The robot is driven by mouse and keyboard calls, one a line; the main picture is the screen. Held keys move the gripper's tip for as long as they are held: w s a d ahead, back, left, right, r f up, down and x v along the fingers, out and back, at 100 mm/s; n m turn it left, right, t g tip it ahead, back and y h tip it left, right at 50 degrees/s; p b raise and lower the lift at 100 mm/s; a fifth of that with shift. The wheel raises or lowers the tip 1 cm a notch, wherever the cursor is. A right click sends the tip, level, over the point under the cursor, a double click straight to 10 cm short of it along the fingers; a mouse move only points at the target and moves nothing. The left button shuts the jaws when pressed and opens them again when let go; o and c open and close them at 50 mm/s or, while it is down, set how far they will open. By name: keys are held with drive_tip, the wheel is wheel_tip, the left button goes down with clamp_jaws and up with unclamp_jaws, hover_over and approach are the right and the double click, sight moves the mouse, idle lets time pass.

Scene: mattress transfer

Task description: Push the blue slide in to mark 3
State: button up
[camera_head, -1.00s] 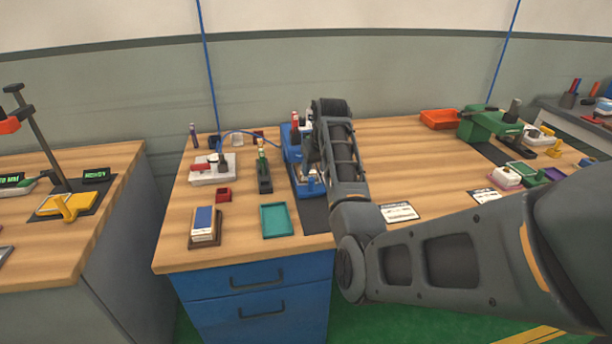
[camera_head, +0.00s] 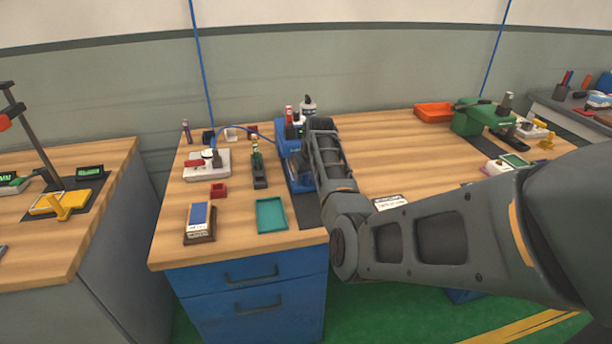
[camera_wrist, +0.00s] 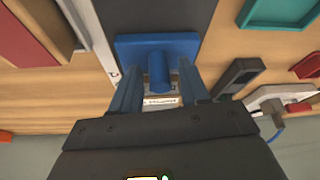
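A blue device (camera_head: 293,160) stands on a dark mat at the right of the near workbench, partly hidden behind my arm. In the wrist view a flat blue plate (camera_wrist: 135,48) with an upright blue post (camera_wrist: 160,75) shows; these look like the blue slide and its handle. My gripper (camera_wrist: 160,88) is open, with one finger on each side of the post and small gaps visible. A pale strip with small dark print (camera_wrist: 160,101) lies beyond the post. I cannot read mark 3. In the head view my fingers are hidden.
A teal tray (camera_head: 271,215), a dark stand with a blue-topped block (camera_head: 199,221) and a black holder (camera_head: 259,168) stand left of the device. A white unit (camera_head: 207,164) is farther left. The wood to the right is largely clear up to a green machine (camera_head: 478,118).

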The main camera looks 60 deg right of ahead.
clamp_jaws()
idle(0.3)
drive_tip(key=shift+w+d+f+b, duration=0.15)
drive_tip(key=shift+w+d+b, duration=0.65)
drive_tip(key=shift+b, duration=0.35)
drive_tip(key=shift+w+d+b, duration=0.25)
drive_tip(key=shift+d+b, duration=0.15)
drive_tip(key=shift+d, duration=0.05)
drive_tip(key=shift+w+r, duration=0.1)
drive_tip(key=shift+r, duration=0.2)
drive_tip(key=shift+o, duration=0.5)
unclamp_jaws()
drive_tip(key=shift+d+f, duration=0.1)
